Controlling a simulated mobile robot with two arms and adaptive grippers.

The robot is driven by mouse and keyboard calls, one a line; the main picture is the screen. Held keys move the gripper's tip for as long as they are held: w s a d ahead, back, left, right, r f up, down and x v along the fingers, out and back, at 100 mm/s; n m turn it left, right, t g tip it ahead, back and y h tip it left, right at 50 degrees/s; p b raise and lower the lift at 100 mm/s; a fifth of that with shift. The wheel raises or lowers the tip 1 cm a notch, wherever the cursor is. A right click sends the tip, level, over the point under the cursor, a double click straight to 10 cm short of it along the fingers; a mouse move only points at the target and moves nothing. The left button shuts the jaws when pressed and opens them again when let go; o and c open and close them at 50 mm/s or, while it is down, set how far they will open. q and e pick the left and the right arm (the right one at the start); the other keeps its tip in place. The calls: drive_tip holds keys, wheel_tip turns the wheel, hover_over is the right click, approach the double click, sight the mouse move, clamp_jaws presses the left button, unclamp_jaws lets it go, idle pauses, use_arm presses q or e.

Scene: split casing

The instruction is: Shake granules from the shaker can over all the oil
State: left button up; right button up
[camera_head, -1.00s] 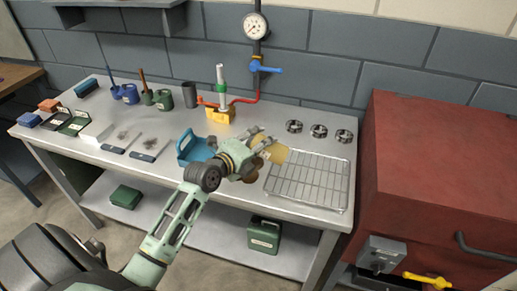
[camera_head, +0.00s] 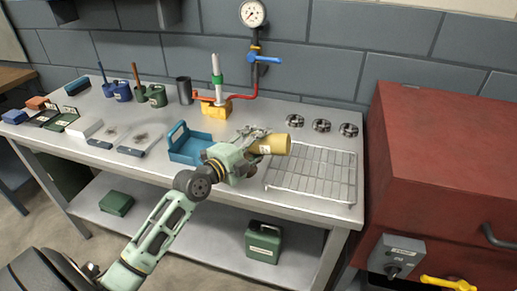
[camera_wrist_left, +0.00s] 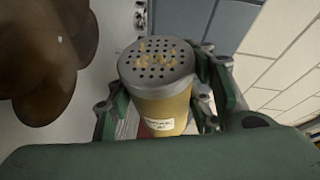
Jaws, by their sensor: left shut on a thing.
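My left gripper (camera_head: 258,141) is shut around the shaker can (camera_head: 276,145), a yellow can held on its side above the bench, with one end pointing right. In the left wrist view, the can (camera_wrist_left: 162,90) sits between the fingers (camera_wrist_left: 165,108). Its grey perforated lid faces the camera, with yellowish granules on it, and a white label shows on its side. A glossy dark brown patch, apparently the oil (camera_wrist_left: 45,55), lies at the upper left of the wrist view. In the head view my gripper mostly hides that patch. My right gripper is not in view.
A blue open tray (camera_head: 186,153) stands left of my gripper, and a wire rack (camera_head: 312,174) lies to the right. Several metal rings (camera_head: 321,125) sit behind the rack. A red cabinet (camera_head: 440,170) borders the bench's right.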

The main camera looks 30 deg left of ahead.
use_arm(q)
drive_tip(key=shift+f+b, duration=0.1)
drive_tip(key=shift+b, duration=0.2)
idle(0.4)
drive_tip(key=shift+s, duration=0.1)
drive_tip(key=shift+s+d, duration=0.15)
drive_tip(key=shift+s, duration=0.35)
drive_tip(key=shift+w, duration=0.6)
drive_tip(key=shift+s, duration=0.6)
drive_tip(key=shift+w+b, duration=0.3)
drive_tip(key=shift+w, duration=0.35)
